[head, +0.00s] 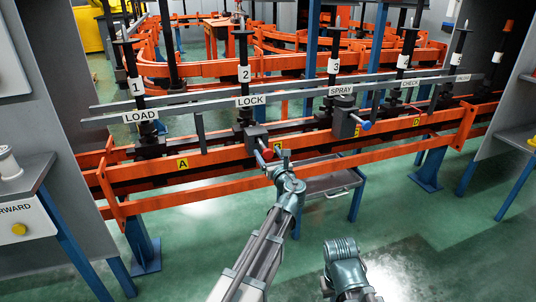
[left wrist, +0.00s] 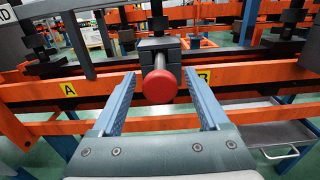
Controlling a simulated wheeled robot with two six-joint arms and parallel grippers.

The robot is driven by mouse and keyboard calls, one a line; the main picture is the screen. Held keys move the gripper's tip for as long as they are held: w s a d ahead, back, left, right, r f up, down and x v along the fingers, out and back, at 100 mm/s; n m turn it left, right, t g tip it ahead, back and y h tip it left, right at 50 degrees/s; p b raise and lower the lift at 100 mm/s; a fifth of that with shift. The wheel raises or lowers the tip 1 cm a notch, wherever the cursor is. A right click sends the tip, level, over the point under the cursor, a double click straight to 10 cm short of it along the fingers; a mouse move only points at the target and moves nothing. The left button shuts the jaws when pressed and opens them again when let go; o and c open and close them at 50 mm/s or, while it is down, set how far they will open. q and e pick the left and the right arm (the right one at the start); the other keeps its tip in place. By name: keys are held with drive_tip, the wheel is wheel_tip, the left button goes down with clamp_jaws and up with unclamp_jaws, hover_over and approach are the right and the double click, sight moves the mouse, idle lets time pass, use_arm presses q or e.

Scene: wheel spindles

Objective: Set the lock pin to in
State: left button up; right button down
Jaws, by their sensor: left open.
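The lock pin has a round red knob (head: 267,154) on a dark block (head: 255,137) under the LOCK sign (head: 251,100). In the left wrist view the red knob (left wrist: 161,86) faces me on a short grey shaft that runs back into the block (left wrist: 158,48). My left gripper (head: 276,167) is just in front of the knob. In the left wrist view its two fingers (left wrist: 159,74) are open, one on each side of the knob, with gaps on both sides. The right gripper is not in view; only part of my right arm shows.
Orange rails (head: 150,176) run across in front of the spindles. A blue-tipped pin (head: 366,125) sticks out at the SPRAY station (head: 341,90). A grey tray (head: 334,182) stands below the rails. Green floor is clear at the right.

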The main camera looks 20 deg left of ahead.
use_arm(q)
clamp_jaws()
idle(0.5)
idle(1.0)
